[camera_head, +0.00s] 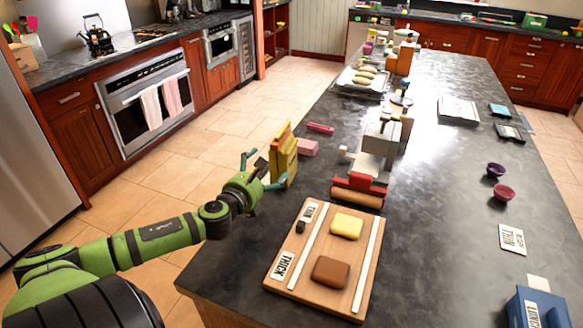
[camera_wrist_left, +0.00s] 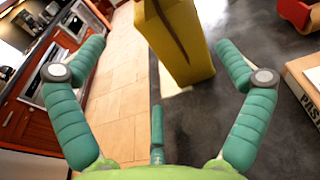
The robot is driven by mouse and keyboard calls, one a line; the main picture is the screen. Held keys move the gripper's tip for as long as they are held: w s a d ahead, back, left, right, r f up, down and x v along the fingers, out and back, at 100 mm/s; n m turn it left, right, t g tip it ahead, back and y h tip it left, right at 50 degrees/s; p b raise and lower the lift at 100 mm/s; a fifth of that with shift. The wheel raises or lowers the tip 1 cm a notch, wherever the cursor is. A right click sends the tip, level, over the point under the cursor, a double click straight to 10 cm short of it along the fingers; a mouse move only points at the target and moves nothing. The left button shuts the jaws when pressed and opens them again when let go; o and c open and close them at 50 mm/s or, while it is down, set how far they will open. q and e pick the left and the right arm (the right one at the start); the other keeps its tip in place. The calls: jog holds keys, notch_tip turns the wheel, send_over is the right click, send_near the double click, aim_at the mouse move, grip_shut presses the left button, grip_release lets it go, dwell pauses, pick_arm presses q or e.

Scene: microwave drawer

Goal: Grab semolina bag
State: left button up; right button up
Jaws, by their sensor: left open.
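A tall yellow bag (camera_head: 284,155) with a darker side band stands upright on the dark counter, close to its left edge. I take it to be the semolina bag, though no label is readable. My left gripper (camera_head: 262,172) is beside its near left side with the fingers spread. In the left wrist view the bag (camera_wrist_left: 185,45) stands ahead, between the open fingers (camera_wrist_left: 160,52) and nearer the right one. The fingers do not close on it, and its top is cut off. My right gripper is not in view.
A wooden board (camera_head: 305,258) with yellow and brown blocks lies in front. A rolling pin (camera_head: 357,195) and a grey mixer (camera_head: 378,145) stand right of the bag. Pink blocks (camera_head: 307,147) lie just behind it. The counter's middle right is mostly clear.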

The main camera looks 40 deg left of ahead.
aim_at(271, 166)
pick_arm(q)
jog(key=shift+w+f, duration=0.15)
jog(key=shift+w, duration=0.7)
jog(key=shift+w+f, duration=0.1)
jog(key=shift+w, duration=0.25)
jog(key=shift+w+a+p, duration=0.2)
jog(key=shift+w+p, duration=0.15)
jog(key=x, duration=0.4)
jog(key=shift+d+f+p, duration=0.1)
jog(key=shift+p, duration=0.25)
jog(key=shift+w, duration=0.2)
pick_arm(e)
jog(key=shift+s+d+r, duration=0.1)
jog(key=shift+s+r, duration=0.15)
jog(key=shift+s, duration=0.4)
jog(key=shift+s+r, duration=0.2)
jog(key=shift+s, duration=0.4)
pick_arm(q)
jog(key=shift+s, duration=0.1)
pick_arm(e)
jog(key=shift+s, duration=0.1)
pick_arm(q)
jog(key=c, duration=1.5)
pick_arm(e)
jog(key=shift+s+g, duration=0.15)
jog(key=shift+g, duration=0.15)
